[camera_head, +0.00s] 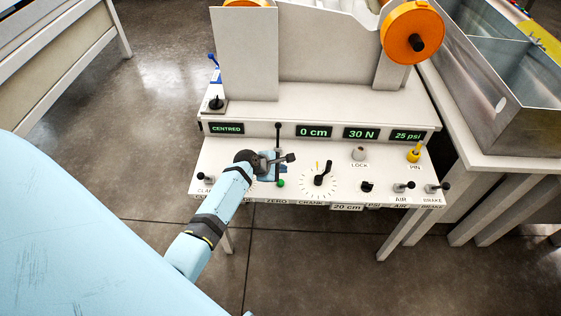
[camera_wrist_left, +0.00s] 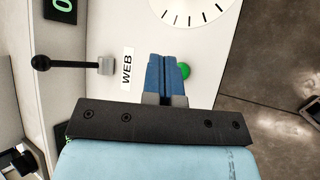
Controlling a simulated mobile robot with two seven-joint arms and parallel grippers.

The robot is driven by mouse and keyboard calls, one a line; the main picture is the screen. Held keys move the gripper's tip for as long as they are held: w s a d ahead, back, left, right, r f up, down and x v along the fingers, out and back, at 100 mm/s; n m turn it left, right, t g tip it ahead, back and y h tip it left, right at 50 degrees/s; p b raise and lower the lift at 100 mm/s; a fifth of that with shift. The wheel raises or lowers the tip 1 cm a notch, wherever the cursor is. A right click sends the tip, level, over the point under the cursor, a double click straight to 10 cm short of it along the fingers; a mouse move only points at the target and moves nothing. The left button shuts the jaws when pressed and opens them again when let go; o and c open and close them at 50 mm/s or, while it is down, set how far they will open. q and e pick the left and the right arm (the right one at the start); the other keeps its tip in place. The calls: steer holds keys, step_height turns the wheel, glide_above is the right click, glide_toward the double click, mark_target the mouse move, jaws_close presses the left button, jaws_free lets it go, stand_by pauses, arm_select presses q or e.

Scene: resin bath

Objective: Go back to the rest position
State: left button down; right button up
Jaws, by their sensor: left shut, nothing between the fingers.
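My left arm comes in from the left in the head view. My left gripper (camera_head: 280,167) is over the machine's white control panel (camera_head: 235,193), left of the crank dial (camera_head: 320,180). In the left wrist view its blue fingers (camera_wrist_left: 167,73) are shut together with nothing between them. A green button (camera_wrist_left: 185,71) shows just beside the fingertips, and also in the head view (camera_head: 281,183). I cannot tell whether the fingers touch the panel. The arm hides part of the panel's left side. My right gripper is not in view.
A black-knobbed lever (camera_head: 278,126) stands close behind the gripper; it also shows in the left wrist view (camera_wrist_left: 41,63). The displays (camera_head: 361,133) read CENTRED, 0 cm, 30 N and 25 psi. A metal bin (camera_head: 485,75) is on the right. Open floor (camera_head: 165,130) lies left of the machine.

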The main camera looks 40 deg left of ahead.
arm_select(q)
steer(key=shift+r, duration=0.55)
steer(key=shift+f, duration=0.1)
steer(key=shift+s+p, duration=0.2)
steer(key=shift+p, duration=0.1)
steer(key=s+d+r+m+t+p, duration=0.1)
steer(key=s+d+r+m+p, duration=0.1)
steer(key=s+d+m, duration=0.3)
steer(key=s+d+r+m+p, duration=0.2)
steer(key=s+d+r+m, duration=0.3)
steer(key=s+m, duration=0.7)
steer(key=s+d+r+m+t+p, duration=0.1)
steer(key=s+d+r+m+p, duration=0.2)
steer(key=s+d+m, duration=0.3)
steer(key=s+r+m, duration=0.1)
steer(key=s+m, duration=0.1)
steer(key=s, duration=0.1)
steer(key=shift+d+r+t, duration=0.25)
steer(key=shift+d+t, duration=0.05)
steer(key=shift+d, duration=0.05)
steer(key=shift+s, duration=0.1)
